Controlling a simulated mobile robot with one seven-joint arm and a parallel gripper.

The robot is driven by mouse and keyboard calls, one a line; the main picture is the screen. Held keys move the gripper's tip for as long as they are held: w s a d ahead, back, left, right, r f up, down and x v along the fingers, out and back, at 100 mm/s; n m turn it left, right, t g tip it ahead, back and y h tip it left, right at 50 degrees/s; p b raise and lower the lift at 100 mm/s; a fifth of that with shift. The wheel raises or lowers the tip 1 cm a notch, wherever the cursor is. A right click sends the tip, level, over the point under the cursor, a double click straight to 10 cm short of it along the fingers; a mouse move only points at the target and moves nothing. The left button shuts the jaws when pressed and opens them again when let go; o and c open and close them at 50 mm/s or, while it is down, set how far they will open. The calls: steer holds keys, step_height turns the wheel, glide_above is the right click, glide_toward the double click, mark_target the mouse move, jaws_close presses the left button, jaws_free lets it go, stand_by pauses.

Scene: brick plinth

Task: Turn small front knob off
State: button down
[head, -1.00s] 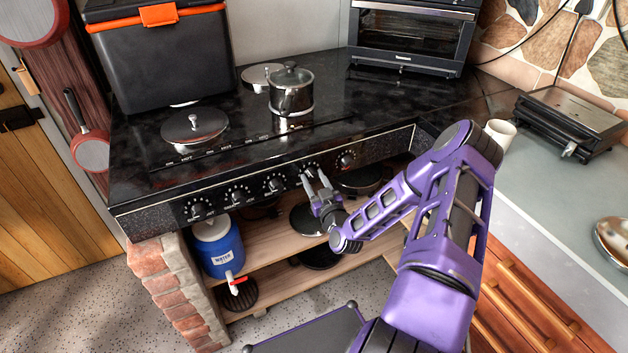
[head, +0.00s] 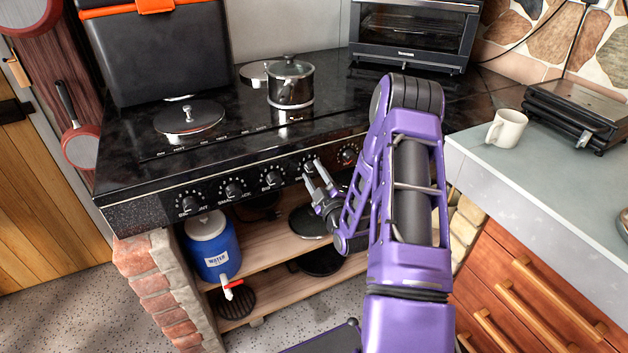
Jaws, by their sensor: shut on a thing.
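The black stove front panel (head: 145,212) carries a row of several round black knobs with white markings. My gripper (head: 312,169) is at the fourth knob from the left (head: 308,166), with one finger on each side of it. It is shut on that knob, and the fingers partly cover it. The label beside the knob is too small to read, and its exact angle cannot be told. The other knobs, such as the third (head: 271,178) and the rightmost (head: 347,153), are free of the gripper.
A lidded pot (head: 290,85) and a round lid (head: 189,116) sit on the cooktop. A blue water jug (head: 213,250) and dark pans (head: 318,260) are on shelves below. A white mug (head: 507,129) stands on the right counter. My arm passes close to that counter.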

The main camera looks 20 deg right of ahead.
steer(key=shift+n, duration=1.3)
steer(key=shift+d, duration=0.1)
steer(key=shift+c, duration=1.7)
jaws_free()
steer(key=s+f, duration=0.1)
steer(key=s, duration=1.6)
steer(key=shift+s+a+f, duration=0.2)
steer(key=shift+f, duration=0.2)
